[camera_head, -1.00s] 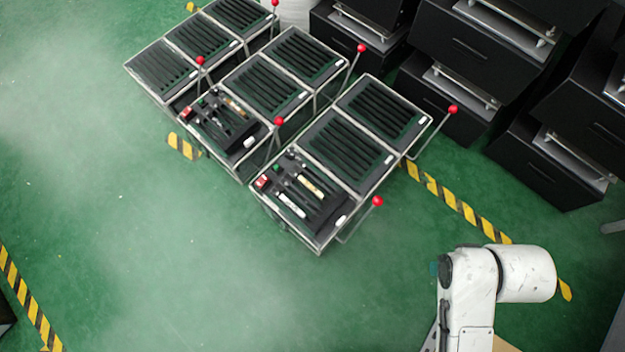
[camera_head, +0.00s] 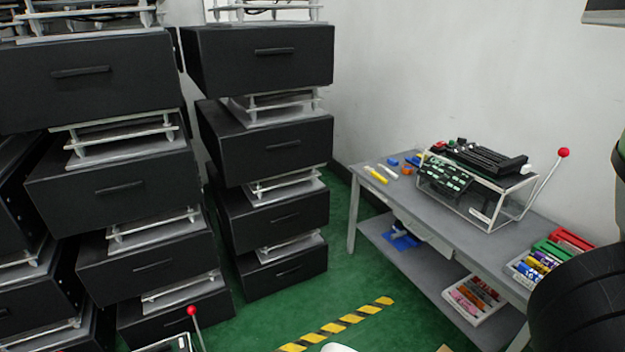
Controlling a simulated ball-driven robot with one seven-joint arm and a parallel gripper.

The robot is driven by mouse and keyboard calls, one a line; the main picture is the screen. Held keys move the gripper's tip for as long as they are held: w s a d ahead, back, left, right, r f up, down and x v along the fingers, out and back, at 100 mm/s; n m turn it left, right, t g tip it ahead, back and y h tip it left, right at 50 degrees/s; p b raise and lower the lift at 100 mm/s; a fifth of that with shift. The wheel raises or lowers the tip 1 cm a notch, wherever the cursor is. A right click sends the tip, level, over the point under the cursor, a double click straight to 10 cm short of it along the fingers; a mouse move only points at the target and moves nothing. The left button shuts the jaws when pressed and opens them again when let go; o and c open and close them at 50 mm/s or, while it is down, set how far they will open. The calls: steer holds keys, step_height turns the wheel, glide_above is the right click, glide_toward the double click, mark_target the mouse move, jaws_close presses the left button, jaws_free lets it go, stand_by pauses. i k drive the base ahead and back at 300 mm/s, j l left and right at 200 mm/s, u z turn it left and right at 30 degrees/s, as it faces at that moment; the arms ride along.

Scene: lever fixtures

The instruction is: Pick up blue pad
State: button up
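A flat blue item (camera_head: 402,240) lies on the lower shelf of the grey table (camera_head: 385,200); it may be the blue pad. Small blue blocks (camera_head: 392,162) also lie on the tabletop near its left end, beside yellow and orange pieces. I cannot tell for sure which blue thing is the pad. My gripper is not in view, and nothing shows whether it holds anything.
A lever fixture (camera_head: 480,185) with a red knob stands on the table. A tray of coloured items (camera_head: 540,260) sits at its right, another (camera_head: 473,298) on the shelf. Black drawer stacks (camera_head: 265,150) stand left. Green floor with a striped line (camera_head: 335,327) lies between.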

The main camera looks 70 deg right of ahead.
mark_target(393, 162)
steer(key=j+z, duration=0.1)
steer(key=z, duration=2.05)
steer(key=j+u, duration=0.2)
steer(key=i+l, duration=0.05)
steer(key=l, duration=0.05)
